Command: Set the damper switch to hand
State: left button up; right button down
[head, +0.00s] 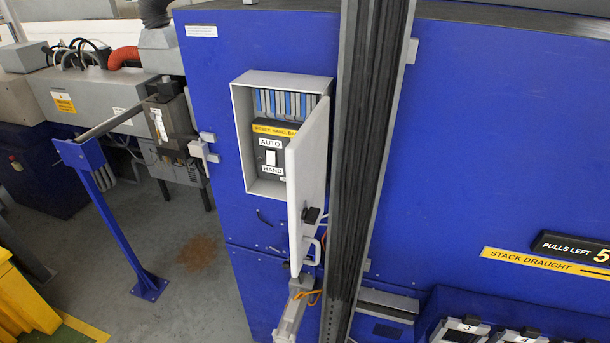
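The damper switch (271,158) is a small white rocker on a dark plate inside a grey wall box (240,140). A label AUTO (270,143) is above it and a label HAND (272,169) is below it. I cannot tell which way the rocker is tipped. The box's pale door (309,170) stands open, hinged on the right and swung outward, with a black latch (311,215) and a handle near its lower edge. It hides the right part of the interior.
A dark vertical post (368,170) stands right of the door. A blue stand with a bar (105,205) is at the left. The floor (190,290) between is mostly clear.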

aim_at(271, 154)
jog(key=u, duration=0.05)
jog(key=k, duration=0.5)
jog(key=z, duration=0.8)
jog(key=i, duration=0.85)
jog(key=u, duration=0.9)
